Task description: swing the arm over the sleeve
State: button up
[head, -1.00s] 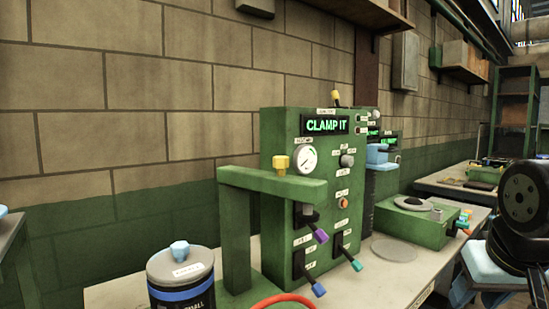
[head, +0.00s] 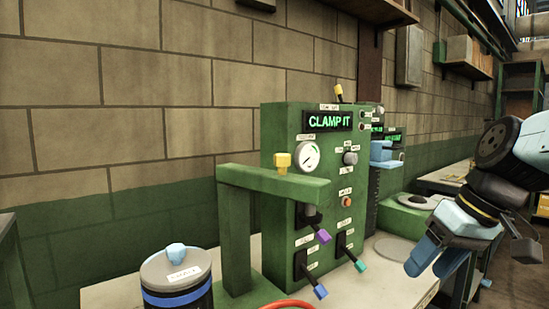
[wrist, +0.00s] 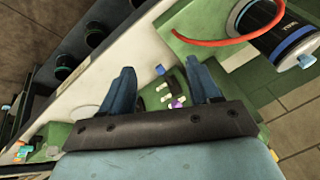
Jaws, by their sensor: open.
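A green bench machine (head: 285,150) shows "CLAMP IT" on its display. A green horizontal arm (head: 275,186) with a yellow knob (head: 282,160) sits on a post in front of the machine's face. Its right end is near a small dark fitting above the purple lever (head: 323,236). I cannot pick out the sleeve with certainty in either view. My gripper (head: 428,262) is at the right of the machine, fingers pointing down and left, apart from the arm. In the wrist view my gripper (wrist: 163,88) is open and empty, with the levers (wrist: 172,100) seen between and beyond its blue fingers.
A lidded canister with a blue band (head: 176,280) stands at the front left. A red hose (head: 288,303) curves beside it and also shows in the wrist view (wrist: 225,42). A round grey disc (head: 392,248) lies on the bench. A brick wall (head: 130,110) stands behind.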

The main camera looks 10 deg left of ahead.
jog(key=w+a+r+n+g+y, duration=0.4)
jog(key=w+a+r+n+y, duration=0.4)
jog(key=a, duration=0.3)
jog(key=n+g+y, duration=0.4)
jog(key=n+y, duration=0.1)
jog(key=n, duration=0.4)
send_near(273, 174)
notch_tip(273, 174, up, 4)
jog(key=d, duration=0.3)
jog(key=x, duration=1.2)
jog(key=shift+w+a, duration=0.15)
jog(key=shift+a, duration=0.35)
jog(key=shift+c, duration=0.3)
jog(key=shift+m+t, duration=0.3)
grip_shut()
